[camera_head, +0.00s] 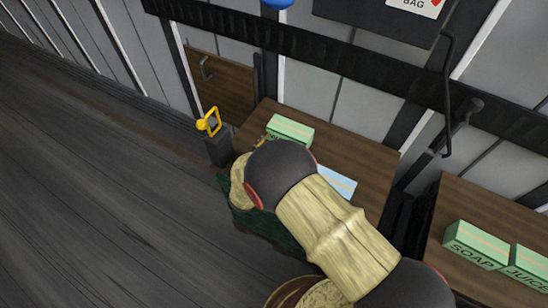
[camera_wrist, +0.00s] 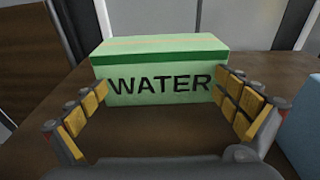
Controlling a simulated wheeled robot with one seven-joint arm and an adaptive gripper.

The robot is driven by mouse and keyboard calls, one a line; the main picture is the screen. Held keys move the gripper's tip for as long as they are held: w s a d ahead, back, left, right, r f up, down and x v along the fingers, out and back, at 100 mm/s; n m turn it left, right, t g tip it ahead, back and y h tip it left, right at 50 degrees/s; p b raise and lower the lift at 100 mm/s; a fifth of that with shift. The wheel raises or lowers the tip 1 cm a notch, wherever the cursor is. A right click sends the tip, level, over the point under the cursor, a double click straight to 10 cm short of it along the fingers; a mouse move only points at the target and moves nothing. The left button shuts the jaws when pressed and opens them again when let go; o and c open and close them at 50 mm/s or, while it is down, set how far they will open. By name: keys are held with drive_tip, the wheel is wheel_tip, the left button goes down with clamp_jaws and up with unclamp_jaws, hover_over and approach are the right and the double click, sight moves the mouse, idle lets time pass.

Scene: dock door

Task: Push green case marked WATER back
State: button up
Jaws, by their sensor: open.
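The green case marked WATER (camera_wrist: 160,68) stands upright on a brown wooden surface (camera_wrist: 60,118), its lettered face toward my gripper in the wrist view. In the head view the case (camera_head: 290,128) sits near the back left of the shelf, its lower front partly hidden by my arm. My gripper (camera_wrist: 165,95) is open, with its yellow-padded fingers spread at the left and right of the case's front face. I cannot tell whether the fingers touch it.
A light blue box (camera_head: 337,182) lies right of the case; its edge shows at the right in the wrist view (camera_wrist: 303,130). Green cases marked SOAP (camera_head: 475,244) and JUICE (camera_head: 530,265) stand on another surface. A yellow handle (camera_head: 209,122) rises at the left.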

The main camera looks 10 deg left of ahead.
drive_tip(key=shift+r+b+x, duration=0.2)
drive_tip(key=shift+b+x, duration=0.05)
drive_tip(key=shift+x, duration=1.2)
drive_tip(key=shift+r+b+x, duration=0.25)
drive_tip(key=shift+x, duration=1.2)
drive_tip(key=shift+f+p+v, duration=0.2)
drive_tip(key=shift+p+v, duration=0.05)
drive_tip(key=shift+v, duration=0.9)
drive_tip(key=shift+f+p+v, duration=0.15)
drive_tip(key=shift+p+v, duration=0.1)
drive_tip(key=shift+v, duration=0.9)
drive_tip(key=shift+f+p+v, duration=0.2)
drive_tip(key=shift+p+v, duration=0.05)
drive_tip(key=shift+v, duration=0.9)
drive_tip(key=shift+s, duration=0.1)
